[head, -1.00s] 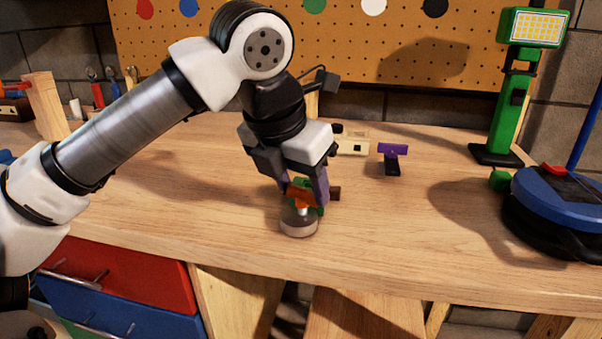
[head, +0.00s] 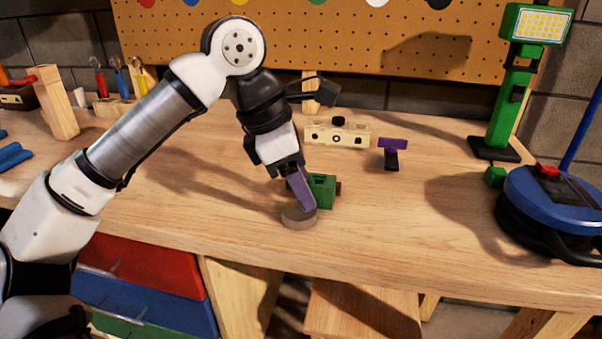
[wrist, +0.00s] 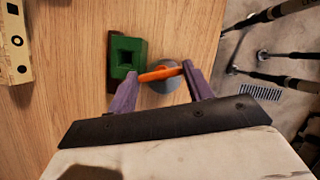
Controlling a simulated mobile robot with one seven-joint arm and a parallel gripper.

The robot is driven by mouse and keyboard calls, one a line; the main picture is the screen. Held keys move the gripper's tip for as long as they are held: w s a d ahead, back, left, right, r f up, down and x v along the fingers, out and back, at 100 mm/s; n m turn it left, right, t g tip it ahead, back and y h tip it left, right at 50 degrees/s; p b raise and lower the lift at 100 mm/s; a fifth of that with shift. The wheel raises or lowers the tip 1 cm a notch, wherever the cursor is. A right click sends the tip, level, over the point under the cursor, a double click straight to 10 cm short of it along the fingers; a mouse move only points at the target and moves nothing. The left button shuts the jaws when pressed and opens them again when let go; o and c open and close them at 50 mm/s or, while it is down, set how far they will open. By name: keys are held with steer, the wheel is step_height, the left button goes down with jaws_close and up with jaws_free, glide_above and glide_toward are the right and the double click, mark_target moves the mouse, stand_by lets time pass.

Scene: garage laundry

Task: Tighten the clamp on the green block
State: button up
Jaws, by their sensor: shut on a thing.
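The green block (head: 322,190) stands near the front of the wooden bench, with a square recess in its top in the wrist view (wrist: 127,58). A grey-brown round piece (head: 299,218) is at its front left; in the wrist view it shows as a grey disc (wrist: 168,84) beside the block. An orange bar (wrist: 161,73), seemingly the clamp's handle, lies above the disc and is hidden in the head view. My gripper (head: 307,204) has its purple fingers on both ends of the bar and is shut on it. The clamp's jaws cannot be made out.
A pale wooden block with holes (head: 337,134) and a purple-topped black piece (head: 392,152) stand behind. A green work lamp (head: 505,120) and a blue cord reel (head: 553,200) are at right. The bench front edge is close to the disc. Bench between block and reel is clear.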

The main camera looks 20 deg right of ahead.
steer(key=shift+m, duration=0.5)
steer(key=o, duration=1)
steer(key=shift+f, duration=0.1)
